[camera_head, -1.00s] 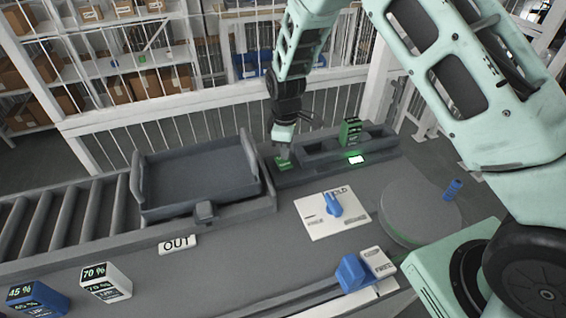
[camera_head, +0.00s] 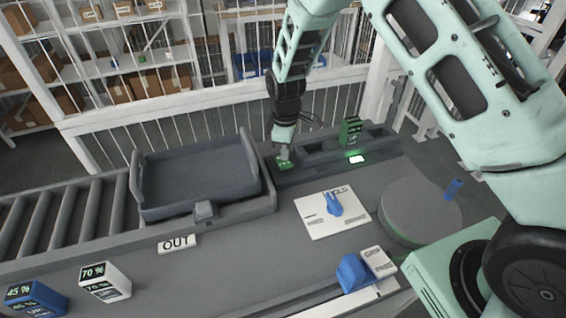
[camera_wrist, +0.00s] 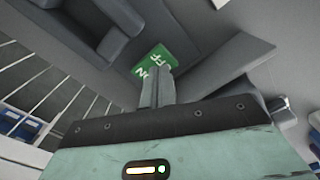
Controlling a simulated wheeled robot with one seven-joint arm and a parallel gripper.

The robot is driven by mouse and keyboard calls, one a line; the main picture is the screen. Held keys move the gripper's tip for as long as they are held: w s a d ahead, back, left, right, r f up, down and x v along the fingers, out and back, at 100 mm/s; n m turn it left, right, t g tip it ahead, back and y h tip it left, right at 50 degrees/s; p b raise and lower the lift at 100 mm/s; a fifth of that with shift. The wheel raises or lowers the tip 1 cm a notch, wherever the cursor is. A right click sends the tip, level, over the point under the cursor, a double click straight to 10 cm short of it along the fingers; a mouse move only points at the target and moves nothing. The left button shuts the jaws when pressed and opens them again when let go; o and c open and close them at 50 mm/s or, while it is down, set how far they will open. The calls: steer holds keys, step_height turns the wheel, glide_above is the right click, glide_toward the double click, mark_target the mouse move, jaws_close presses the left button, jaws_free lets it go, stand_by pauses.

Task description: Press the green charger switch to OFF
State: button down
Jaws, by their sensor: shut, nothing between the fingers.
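The green charger switch (camera_head: 285,163) sits at the left end of the grey charger housing, beside the tray. In the wrist view the switch (camera_wrist: 154,62) is a green plate with white lettering, partly covered by my fingers. My gripper (camera_head: 284,150) is shut and empty, pointing down. Its closed fingertips (camera_wrist: 157,76) are over the near part of the switch; I cannot tell whether they touch it. A green battery block (camera_head: 351,131) stands in the charger (camera_head: 318,157), behind a small lit white display (camera_head: 356,159).
A grey tray (camera_head: 195,180) lies just left of the switch, with rollers (camera_head: 60,220) further left. A panel with a blue knob (camera_head: 332,204) and a round turntable (camera_head: 420,212) are to the right. Blue (camera_head: 36,299) and white (camera_head: 105,282) battery blocks stand front left.

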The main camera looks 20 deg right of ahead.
mark_target(285, 163)
steer(key=shift+f+b, duration=0.8)
steer(key=shift+f, duration=0.4)
stand_by(0.4)
steer(key=shift+r+p, duration=2.4)
steer(key=shift+r, duration=1.15)
